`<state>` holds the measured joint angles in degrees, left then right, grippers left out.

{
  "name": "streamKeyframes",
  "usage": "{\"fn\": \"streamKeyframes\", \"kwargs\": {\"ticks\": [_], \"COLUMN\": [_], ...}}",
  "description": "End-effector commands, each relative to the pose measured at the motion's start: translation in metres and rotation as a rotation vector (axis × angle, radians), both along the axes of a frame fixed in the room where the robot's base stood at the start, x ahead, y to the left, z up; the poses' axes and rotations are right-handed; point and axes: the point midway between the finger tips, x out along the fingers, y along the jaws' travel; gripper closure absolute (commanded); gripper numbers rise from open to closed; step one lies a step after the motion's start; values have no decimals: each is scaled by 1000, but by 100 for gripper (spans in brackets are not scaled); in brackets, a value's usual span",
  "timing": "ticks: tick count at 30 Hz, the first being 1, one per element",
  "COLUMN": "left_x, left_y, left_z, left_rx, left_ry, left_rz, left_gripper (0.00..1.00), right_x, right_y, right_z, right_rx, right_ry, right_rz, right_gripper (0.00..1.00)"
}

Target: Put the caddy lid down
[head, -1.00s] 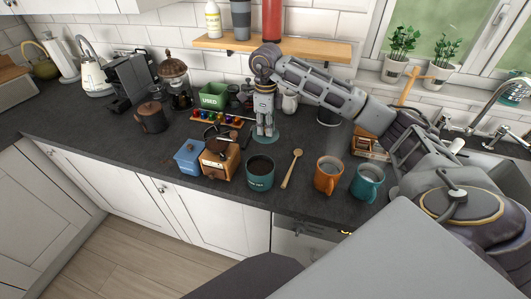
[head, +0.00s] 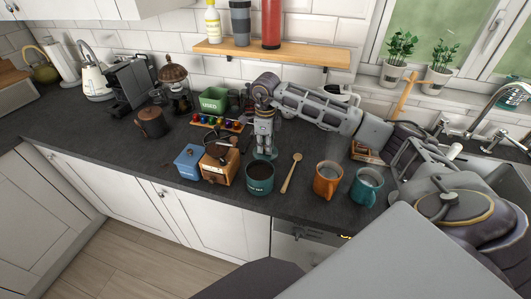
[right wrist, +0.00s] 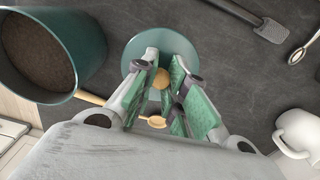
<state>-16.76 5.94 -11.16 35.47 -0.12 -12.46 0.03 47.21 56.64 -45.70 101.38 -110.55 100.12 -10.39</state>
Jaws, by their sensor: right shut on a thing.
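The caddy lid (right wrist: 143,45) is a teal disc with a round wooden knob (right wrist: 162,78). My right gripper (right wrist: 165,90) is shut on the knob from above. In the head view the lid (head: 264,156) shows as a teal edge under my right gripper (head: 264,147), just behind the caddy. Whether it touches the worktop I cannot tell. The open teal caddy (head: 260,182), full of dark brown grounds, stands upright in front of it; in the right wrist view the caddy (right wrist: 88,75) is at the upper left. My left gripper is out of view.
A wooden spoon (head: 291,174) lies right of the caddy. An orange mug (head: 327,184) and a teal mug (head: 367,188) stand further right. A wooden grinder (head: 220,167) and a blue box (head: 189,165) are to the left. A pod rack (head: 217,124) lies behind them.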

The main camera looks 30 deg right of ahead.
Motion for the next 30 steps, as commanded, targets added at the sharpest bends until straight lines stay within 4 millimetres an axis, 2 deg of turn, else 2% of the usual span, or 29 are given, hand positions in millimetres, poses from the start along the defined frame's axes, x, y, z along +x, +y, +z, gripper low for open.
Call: {"fn": "streamKeyframes", "kwargs": {"ticks": [10,25,26,30], "left_x": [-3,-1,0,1], "left_y": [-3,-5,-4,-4], "left_z": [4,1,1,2], "left_rx": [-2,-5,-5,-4], "left_ry": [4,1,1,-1], "left_rz": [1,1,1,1], "left_gripper": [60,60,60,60], "right_x": [-1,0,0,0], "right_y": [0,0,0,0], "right_z": [-32,-37,-37,-37], "right_rx": [0,-1,-1,-1], "right_ry": [1,1,1,1], "right_rz": [1,1,1,0], "right_gripper": [100,100,84,66]}}
